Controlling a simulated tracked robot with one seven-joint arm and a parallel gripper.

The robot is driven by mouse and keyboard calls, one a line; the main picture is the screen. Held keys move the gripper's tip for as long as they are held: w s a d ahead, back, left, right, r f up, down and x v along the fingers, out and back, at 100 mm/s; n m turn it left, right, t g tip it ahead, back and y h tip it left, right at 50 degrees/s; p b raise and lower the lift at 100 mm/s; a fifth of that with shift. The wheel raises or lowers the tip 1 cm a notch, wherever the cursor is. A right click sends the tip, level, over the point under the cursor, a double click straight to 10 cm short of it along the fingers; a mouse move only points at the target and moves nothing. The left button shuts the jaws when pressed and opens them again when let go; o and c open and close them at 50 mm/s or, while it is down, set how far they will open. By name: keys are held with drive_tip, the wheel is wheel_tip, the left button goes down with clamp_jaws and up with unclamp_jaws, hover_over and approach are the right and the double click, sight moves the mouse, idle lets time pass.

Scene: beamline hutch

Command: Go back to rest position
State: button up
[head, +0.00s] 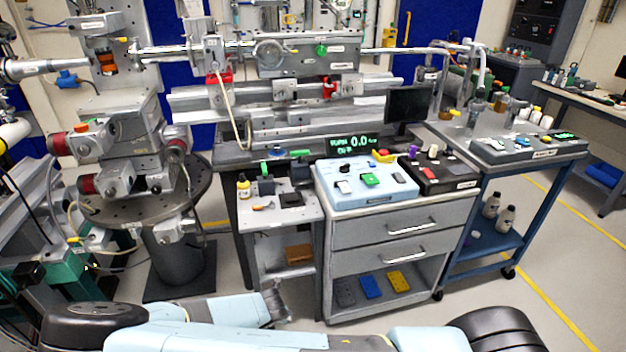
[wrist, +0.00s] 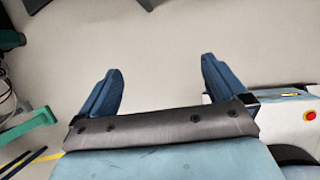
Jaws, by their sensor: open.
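My gripper (wrist: 161,65) shows in the wrist view with its two blue fingers spread wide apart. Nothing is between the fingers, only bare grey floor beyond them. In the head view my light blue arm lies low across the bottom of the picture, in front of the benches. It is folded close to my body and apart from the furniture. I cannot make out the fingers clearly in the head view.
A drawer cabinet (head: 390,236) with control panels stands ahead, beside a small side table (head: 283,214). A blue cart (head: 520,165) stands to the right. A round perforated table (head: 190,195) is at left. Open floor (head: 480,320) lies right of the cabinet.

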drive_tip(key=w+d+r+m, duration=0.3)
drive_tip(key=w+r+m, duration=0.25)
drive_tip(key=r, duration=0.45)
drive_tip(key=w+d+r+m, duration=0.2)
drive_tip(key=w+r+m, duration=0.2)
drive_tip(key=r+m, duration=0.45)
drive_tip(key=w+d+r+m, duration=0.1)
drive_tip(key=d+r+m, duration=0.4)
drive_tip(key=r, duration=0.6)
drive_tip(key=w+d+r+m, duration=0.1)
drive_tip(key=d+r+m, duration=0.2)
drive_tip(key=d+r, duration=0.6)
drive_tip(key=s+d+r+m, duration=0.4)
drive_tip(key=d+r, duration=0.1)
drive_tip(key=r, duration=0.4)
drive_tip(key=s+d+r+m, duration=0.4)
drive_tip(key=d+r, duration=0.2)
drive_tip(key=r, duration=0.2)
drive_tip(key=s+d+r+m, duration=0.3)
drive_tip(key=s+r, duration=0.1)
drive_tip(key=s, duration=0.3)
drive_tip(key=s+d+r+m+t+h, duration=0.1)
drive_tip(key=s+d+r+m, duration=0.2)
drive_tip(key=s+r, duration=0.2)
drive_tip(key=s, duration=0.3)
drive_tip(key=shift+s+d, duration=0.15)
drive_tip(key=shift+d, duration=0.05)
